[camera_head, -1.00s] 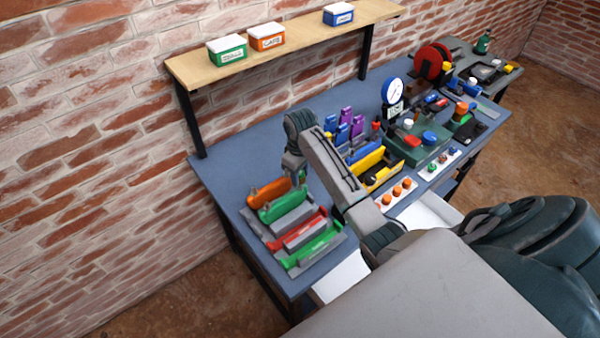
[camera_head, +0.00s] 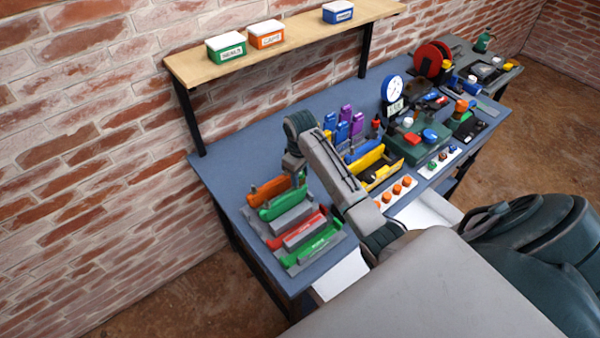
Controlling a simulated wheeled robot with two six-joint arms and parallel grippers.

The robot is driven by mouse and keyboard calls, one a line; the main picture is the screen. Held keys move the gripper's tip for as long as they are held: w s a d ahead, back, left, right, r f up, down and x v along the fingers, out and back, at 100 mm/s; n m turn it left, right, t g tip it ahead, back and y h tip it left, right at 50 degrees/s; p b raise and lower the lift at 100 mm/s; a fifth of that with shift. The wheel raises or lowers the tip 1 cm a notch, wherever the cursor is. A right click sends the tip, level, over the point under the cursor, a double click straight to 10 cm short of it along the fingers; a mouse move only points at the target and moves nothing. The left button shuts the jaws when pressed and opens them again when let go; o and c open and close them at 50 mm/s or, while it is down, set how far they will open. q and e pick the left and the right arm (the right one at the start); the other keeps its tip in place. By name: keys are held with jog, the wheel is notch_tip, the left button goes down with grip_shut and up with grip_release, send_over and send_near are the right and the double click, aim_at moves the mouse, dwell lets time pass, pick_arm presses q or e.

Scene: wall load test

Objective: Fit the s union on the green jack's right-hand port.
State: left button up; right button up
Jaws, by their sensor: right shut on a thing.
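A bright green body (camera_head: 284,206), which looks like the green jack, lies in a grey holder at the left end of the bench. An orange body (camera_head: 266,190) lies just behind it. My right gripper (camera_head: 292,172) points down above the far end of these two. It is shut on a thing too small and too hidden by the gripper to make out. I cannot tell whether that thing touches the green body. The green body's right-hand port is not clear behind my arm. I cannot make out an s union. My left gripper is out of view.
Red (camera_head: 299,232) and green (camera_head: 318,244) pieces lie in front. Yellow (camera_head: 365,162) and purple parts, a white strip of orange knobs (camera_head: 396,190) and a dial gauge (camera_head: 392,90) stand right of my arm. A shelf (camera_head: 300,52) runs above. The bench's back left is clear.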

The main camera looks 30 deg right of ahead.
jog(key=shift+f, duration=0.65)
jog(key=o, duration=1.4)
jog(key=shift+r, duration=4.05)
jog(key=shift+s+f, duration=0.1)
